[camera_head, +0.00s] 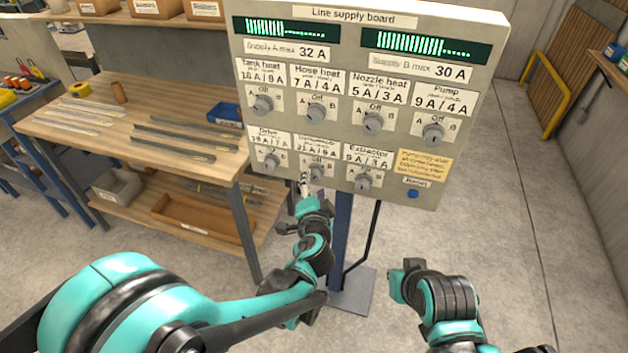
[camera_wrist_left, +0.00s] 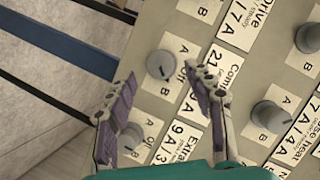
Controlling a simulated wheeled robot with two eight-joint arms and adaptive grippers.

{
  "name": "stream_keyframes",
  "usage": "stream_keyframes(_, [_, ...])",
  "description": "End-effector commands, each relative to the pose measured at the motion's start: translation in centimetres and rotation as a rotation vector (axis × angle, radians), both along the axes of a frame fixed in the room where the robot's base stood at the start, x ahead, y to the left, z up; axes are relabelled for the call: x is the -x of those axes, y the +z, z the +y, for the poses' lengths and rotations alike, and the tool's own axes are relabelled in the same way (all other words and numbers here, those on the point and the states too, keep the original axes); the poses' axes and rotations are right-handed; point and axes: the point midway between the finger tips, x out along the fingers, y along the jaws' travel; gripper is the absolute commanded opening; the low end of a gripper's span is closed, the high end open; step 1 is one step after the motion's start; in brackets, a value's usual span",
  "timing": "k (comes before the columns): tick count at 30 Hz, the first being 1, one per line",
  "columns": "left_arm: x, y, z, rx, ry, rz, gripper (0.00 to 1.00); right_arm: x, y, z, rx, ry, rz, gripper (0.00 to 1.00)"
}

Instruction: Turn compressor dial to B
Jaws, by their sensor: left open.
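The compressor dial (camera_head: 316,172) is a grey knob in the middle of the lower row on the line supply board (camera_head: 440,60). Its label is partly legible, with 21 A on it. My left gripper (camera_head: 304,183) is just in front of the board, at the lower left of this dial. In the left wrist view the compressor dial (camera_wrist_left: 160,65) lies beyond and between the tips of the open left gripper (camera_wrist_left: 170,80); no contact shows. Its exact pointer direction is too small to tell. My right arm is at lower right; its fingers do not show.
The extractor dial (camera_head: 364,181) and drive dial (camera_head: 271,160) flank the compressor dial closely. Several more dials are in the row above. A blue button (camera_head: 413,194) is at lower right. A wooden workbench (camera_head: 150,120) stands left; the floor at right is clear.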

Motion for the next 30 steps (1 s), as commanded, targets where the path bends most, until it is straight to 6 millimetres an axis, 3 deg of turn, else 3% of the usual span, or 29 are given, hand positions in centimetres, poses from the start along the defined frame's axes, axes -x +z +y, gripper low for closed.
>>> stream_keyframes(6, [4.9, 1.2, -0.1, 0.001, -0.004, 0.001, 0.53, 0.0, 0.0, 0.0, 0.0, 0.0, 0.0, 0.0])
stream_keyframes(12, [7.4, 1.8, -0.1, 0.001, -0.003, 0.001, 0.53, 0.0, 0.0, 0.0, 0.0, 0.0, 0.0, 0.0])
stream_keyframes(30, [8.1, 2.0, 0.0, 0.001, 0.0, 0.0, 0.53, 0.0, 0.0, 0.0, 0.0, 0.0, 0.0, 0.0])
